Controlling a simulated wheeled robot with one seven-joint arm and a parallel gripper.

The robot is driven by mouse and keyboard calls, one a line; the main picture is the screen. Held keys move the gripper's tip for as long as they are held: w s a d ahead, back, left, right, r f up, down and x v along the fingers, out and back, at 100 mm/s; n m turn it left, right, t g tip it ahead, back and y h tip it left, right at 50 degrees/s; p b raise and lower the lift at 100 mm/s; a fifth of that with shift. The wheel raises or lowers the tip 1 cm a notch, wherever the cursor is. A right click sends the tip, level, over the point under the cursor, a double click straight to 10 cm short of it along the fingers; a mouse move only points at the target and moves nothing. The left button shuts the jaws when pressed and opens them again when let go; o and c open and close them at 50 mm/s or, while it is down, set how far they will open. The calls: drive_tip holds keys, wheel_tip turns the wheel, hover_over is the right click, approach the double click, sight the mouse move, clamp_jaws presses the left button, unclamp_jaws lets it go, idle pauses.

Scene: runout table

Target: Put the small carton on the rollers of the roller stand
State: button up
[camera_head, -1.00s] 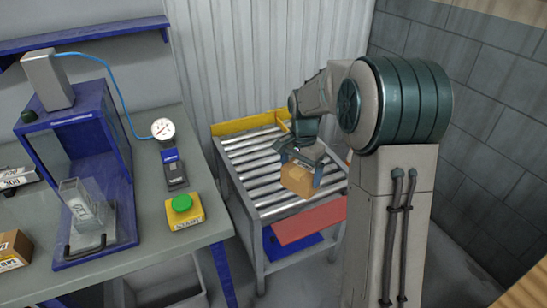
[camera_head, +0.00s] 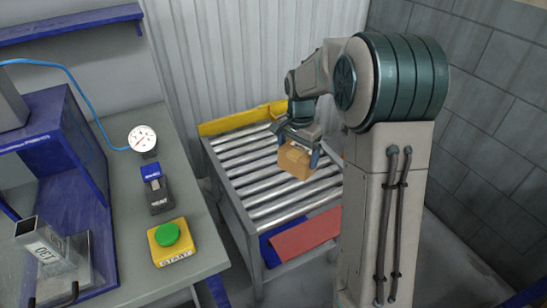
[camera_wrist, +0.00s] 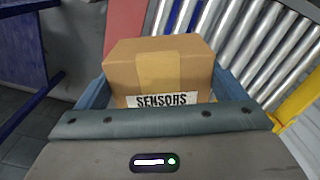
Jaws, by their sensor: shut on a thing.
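The small carton (camera_head: 294,160) is brown cardboard. In the wrist view the carton (camera_wrist: 158,72) shows a tape strip and a label reading "SENSORS". My gripper (camera_head: 298,150) is shut on it, with a blue finger on each side. The roller stand (camera_head: 237,197) has a grey frame and several metal rollers (camera_head: 262,178). In the head view the carton appears over the right part of the rollers; the gap beneath it is hard to judge. In the wrist view the rollers (camera_wrist: 250,40) lie behind and to the right of the carton.
A yellow end plate (camera_head: 228,122) closes the stand's far side. Red and blue panels (camera_head: 300,238) sit below its near edge. The bench at left holds a green START button (camera_head: 168,234), a gauge (camera_head: 142,138) and a blue frame (camera_head: 75,150). Rollers left of the carton are clear.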

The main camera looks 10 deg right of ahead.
drive_tip(key=shift+s+d+f+b, duration=0.1)
drive_tip(key=shift+s+f+b, duration=0.15)
drive_tip(key=shift+f, duration=0.4)
wheel_tip(320, 180, down, 8)
drive_tip(key=b, duration=0.8)
drive_tip(key=shift+w+a+f, duration=0.35)
drive_tip(key=shift+w+f, duration=1.45)
drive_tip(key=shift+w, duration=0.1)
drive_tip(key=shift+w+a+f, duration=0.35)
drive_tip(key=shift+w+f, duration=1.5)
drive_tip(key=shift+w+a+f, duration=0.35)
drive_tip(key=shift+w+f, duration=1.45)
drive_tip(key=shift+w, duration=0.1)
drive_tip(key=shift+f, duration=0.1)
drive_tip(key=o, duration=0.8)
drive_tip(key=shift+b, duration=0.3)
drive_tip(key=shift+o, duration=0.3)
